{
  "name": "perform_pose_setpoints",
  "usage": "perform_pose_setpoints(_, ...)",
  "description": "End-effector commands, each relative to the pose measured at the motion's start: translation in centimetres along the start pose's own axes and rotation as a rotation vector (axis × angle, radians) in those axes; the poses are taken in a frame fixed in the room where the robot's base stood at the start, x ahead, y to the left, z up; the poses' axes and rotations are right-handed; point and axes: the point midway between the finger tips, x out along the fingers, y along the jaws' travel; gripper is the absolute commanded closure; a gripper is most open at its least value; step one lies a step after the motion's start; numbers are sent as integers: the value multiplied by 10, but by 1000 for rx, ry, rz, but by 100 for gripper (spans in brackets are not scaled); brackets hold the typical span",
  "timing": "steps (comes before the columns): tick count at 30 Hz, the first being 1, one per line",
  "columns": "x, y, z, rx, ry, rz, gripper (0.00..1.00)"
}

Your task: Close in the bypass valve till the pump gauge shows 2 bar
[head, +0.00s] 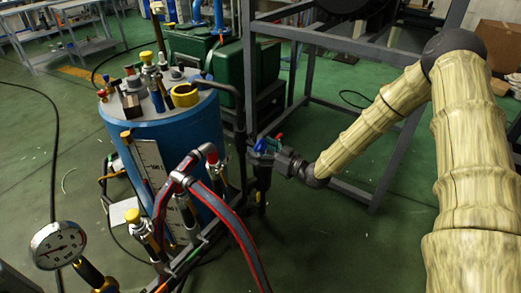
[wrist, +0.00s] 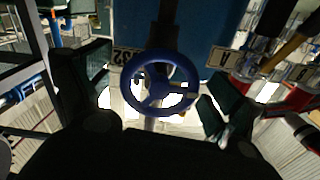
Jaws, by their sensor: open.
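A blue three-spoked handwheel (wrist: 160,82), which looks like the valve in the task, sits on a dark stem in the middle of the wrist view. My gripper (wrist: 155,88) is open, with one dark finger to the left of the wheel and one to the right. The wheel appears between them, and I cannot tell whether they touch it. In the head view my gripper (head: 262,158) is beside the blue tank, with a bit of blue showing at its tip. A round white dial gauge (head: 57,243) stands at the lower left; its reading is too small to tell.
The blue tank (head: 170,135) with several fittings on top stands left of my gripper. Red and grey hoses (head: 235,225) arch in front of it. A grey metal frame (head: 310,95) stands behind my arm. Small lettered tags (wrist: 222,57) flank the wheel.

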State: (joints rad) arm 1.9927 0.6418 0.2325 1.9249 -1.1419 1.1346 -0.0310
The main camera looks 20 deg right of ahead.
Motion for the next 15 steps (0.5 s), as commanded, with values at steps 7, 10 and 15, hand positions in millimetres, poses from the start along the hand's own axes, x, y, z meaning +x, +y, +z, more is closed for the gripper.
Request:
perform_pose_setpoints(7, 4, 0, 0, 0, 0, 0, 8)
perform_pose_setpoints(10, 4, 0, 0, 0, 0, 1, 8)
perform_pose_setpoints(15, 3, 0, 0, 0, 0, 1, 35)
